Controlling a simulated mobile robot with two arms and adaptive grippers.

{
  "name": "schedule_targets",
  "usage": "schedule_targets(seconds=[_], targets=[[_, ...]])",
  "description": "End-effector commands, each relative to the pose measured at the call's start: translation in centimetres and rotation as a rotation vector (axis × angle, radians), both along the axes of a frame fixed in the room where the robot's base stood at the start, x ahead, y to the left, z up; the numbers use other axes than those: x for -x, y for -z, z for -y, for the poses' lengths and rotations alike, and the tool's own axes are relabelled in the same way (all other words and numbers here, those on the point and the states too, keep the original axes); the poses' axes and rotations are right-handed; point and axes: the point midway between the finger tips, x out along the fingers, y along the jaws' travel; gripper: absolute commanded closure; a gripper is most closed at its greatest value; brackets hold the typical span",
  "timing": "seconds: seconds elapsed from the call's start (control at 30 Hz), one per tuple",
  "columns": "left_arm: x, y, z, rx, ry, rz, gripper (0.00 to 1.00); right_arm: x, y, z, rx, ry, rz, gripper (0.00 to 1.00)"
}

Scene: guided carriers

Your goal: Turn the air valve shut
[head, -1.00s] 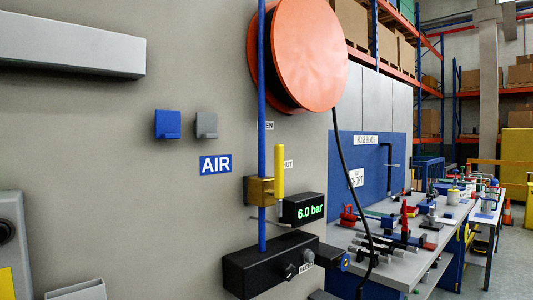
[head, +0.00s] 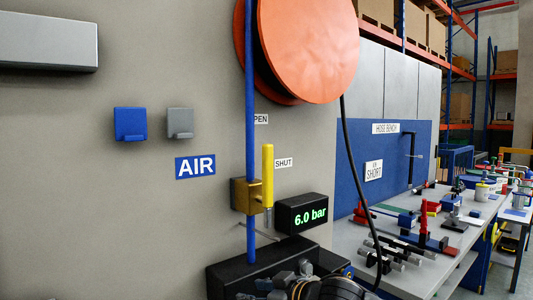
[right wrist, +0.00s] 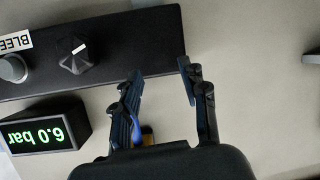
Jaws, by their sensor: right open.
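The air valve has a brass body (head: 246,196) on the vertical blue pipe (head: 250,90). Its yellow handle (head: 267,172) stands upright, parallel to the pipe, between the OPEN label (head: 260,119) and the SHUT label (head: 283,162). The gauge (head: 302,213) reads 6.0 bar. My right gripper (right wrist: 162,72) is open and empty in the right wrist view, in front of the wall beside the black manifold box (right wrist: 110,50). A little blue and yellow shows behind its fingers, mostly hidden. In the head view, dark parts of my arm enter at the bottom. My left gripper is not in view.
An orange hose reel (head: 308,50) hangs above the valve, with a black hose (head: 350,150) dropping to its right. The manifold box (head: 225,280) with knobs sits below the valve. A cluttered bench (head: 345,238) stands at right.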

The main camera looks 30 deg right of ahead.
Motion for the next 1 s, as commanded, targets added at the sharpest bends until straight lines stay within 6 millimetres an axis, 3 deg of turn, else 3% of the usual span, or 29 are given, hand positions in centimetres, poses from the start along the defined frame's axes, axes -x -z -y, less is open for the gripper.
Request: schedule_targets(seconds=[0.03, 0.1, 0.3, 0.43, 0.53, 0.67, 1.0], targets=[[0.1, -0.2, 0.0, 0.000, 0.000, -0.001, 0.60, 0.7, -4.6, 0.5, 0.014, -0.002, 0.052, 0.57], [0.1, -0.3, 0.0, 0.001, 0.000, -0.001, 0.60, 1.7, -9.2, 1.2, 0.002, 0.005, 0.100, 0.57], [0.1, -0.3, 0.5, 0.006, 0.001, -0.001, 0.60, 4.8, -20.3, 4.2, -0.077, 0.063, 0.238, 0.57], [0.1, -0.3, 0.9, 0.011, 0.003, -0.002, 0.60, 7.2, -25.7, 6.0, -0.136, 0.101, 0.319, 0.57], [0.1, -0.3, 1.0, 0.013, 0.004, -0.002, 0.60, 8.4, -28.0, 6.7, -0.169, 0.116, 0.355, 0.57], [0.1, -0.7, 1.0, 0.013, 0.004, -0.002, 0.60, 8.6, -29.1, 6.9, -0.186, 0.118, 0.371, 0.57], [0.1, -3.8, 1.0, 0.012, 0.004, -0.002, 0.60, 4.8, -29.5, 6.6, -0.191, 0.117, 0.370, 0.57]])
